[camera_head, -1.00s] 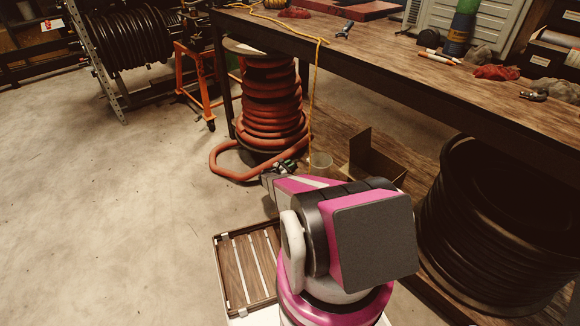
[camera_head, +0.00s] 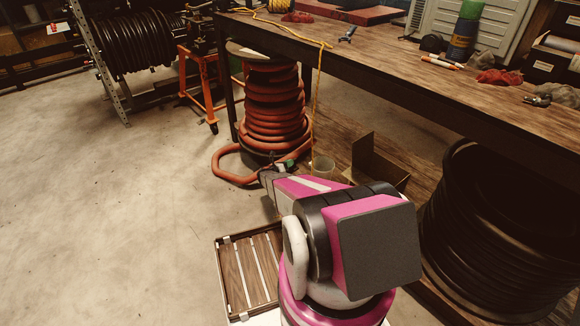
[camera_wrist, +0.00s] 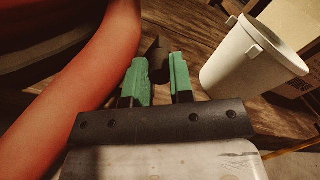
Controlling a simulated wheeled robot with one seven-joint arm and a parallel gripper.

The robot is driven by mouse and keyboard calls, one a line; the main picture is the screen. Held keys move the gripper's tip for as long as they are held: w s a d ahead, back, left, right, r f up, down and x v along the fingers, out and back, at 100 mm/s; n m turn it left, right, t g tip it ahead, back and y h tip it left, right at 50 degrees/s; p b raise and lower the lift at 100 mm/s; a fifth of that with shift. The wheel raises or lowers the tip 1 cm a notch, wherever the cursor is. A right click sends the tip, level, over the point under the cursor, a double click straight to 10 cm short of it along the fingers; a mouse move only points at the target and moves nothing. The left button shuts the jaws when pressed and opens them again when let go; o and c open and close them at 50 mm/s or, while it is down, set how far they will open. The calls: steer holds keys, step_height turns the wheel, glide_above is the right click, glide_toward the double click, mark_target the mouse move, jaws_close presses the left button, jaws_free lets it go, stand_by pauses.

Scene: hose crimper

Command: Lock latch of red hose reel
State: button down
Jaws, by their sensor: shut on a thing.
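The red hose reel (camera_head: 275,105) stands upright below the left end of the workbench, its thick red hose wound in stacked coils. A loose loop of hose lies on the floor in front of it. My gripper (camera_head: 283,166) is low, just in front of the reel's base, beside the loose hose. In the wrist view, the red hose (camera_wrist: 85,90) runs close along the left of my gripper (camera_wrist: 160,80). Its green fingers are shut on a small dark piece (camera_wrist: 158,62), which may be the latch. The rest of that piece is hard to make out.
A white cup (camera_wrist: 245,62) stands close to the right of my fingers. An open cardboard box (camera_head: 378,165) is on the lower shelf under the workbench (camera_head: 400,75). A yellow cord (camera_head: 316,110) hangs beside the reel. The floor to the left is clear.

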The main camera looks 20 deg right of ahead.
steer(key=shift+w+a+n, duration=0.2)
steer(key=shift+w+n, duration=0.35)
steer(key=shift+n, duration=0.55)
steer(key=shift+w, duration=0.1)
steer(key=c, duration=1)
jaws_free()
steer(key=shift+w, duration=0.1)
